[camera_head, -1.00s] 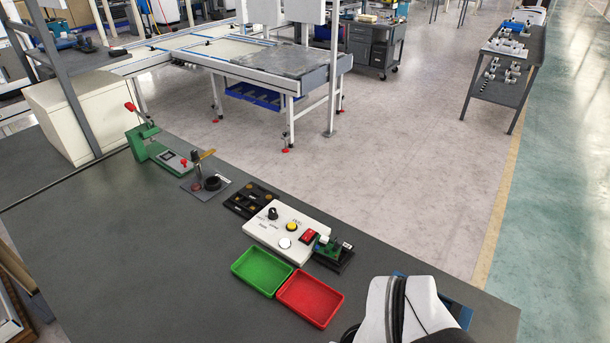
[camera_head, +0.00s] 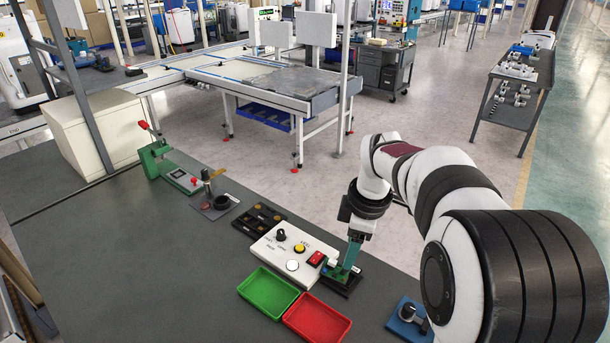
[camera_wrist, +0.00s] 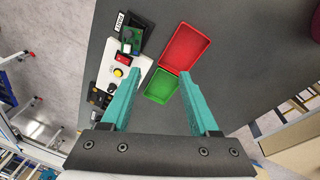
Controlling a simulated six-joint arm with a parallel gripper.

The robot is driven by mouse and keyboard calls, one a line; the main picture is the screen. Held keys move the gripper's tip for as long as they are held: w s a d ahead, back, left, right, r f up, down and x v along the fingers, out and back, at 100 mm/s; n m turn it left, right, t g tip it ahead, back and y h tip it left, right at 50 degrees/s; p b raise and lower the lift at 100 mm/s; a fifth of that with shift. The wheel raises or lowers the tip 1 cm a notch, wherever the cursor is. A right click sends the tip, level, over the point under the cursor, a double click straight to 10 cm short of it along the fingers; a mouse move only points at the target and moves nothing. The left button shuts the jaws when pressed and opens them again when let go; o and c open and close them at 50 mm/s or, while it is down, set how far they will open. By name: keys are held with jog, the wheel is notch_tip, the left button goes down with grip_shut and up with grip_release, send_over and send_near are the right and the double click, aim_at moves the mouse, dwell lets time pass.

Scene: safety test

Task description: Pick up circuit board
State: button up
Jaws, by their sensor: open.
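A small green circuit board (camera_head: 335,271) sits in a black fixture (camera_head: 343,288) at the right end of the white test panel. In the wrist view the board (camera_wrist: 131,37) is at the upper left, beyond and outside the line between my fingers. My gripper (camera_head: 347,266) has teal fingers pointing down and overlaps the board in the head view, partly hiding it. In the wrist view my gripper (camera_wrist: 160,75) is open with nothing between its fingertips, and the board looks apart from them. Exact height above the board cannot be told.
The white test panel (camera_head: 270,249) has buttons and a knob. A green tray (camera_head: 268,292) and a red tray (camera_head: 317,320) lie in front. A black compartment tray (camera_head: 258,218), a green clamp (camera_head: 166,168) and a blue device (camera_head: 409,318) are on the bench. The bench at left is clear.

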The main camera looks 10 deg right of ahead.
aim_at(337, 267)
jog(key=w+d+f+n, duration=0.4)
jog(key=w+f+n, duration=0.1)
jog(key=w+n, duration=0.15)
jog(key=shift+m+t, duration=0.3)
jog(key=shift+m, duration=0.15)
jog(key=x, duration=1.4)
jog(key=shift+w+a+f, duration=0.15)
jog(key=shift+w+f, duration=0.1)
jog(key=shift+w, duration=0.05)
grip_shut()
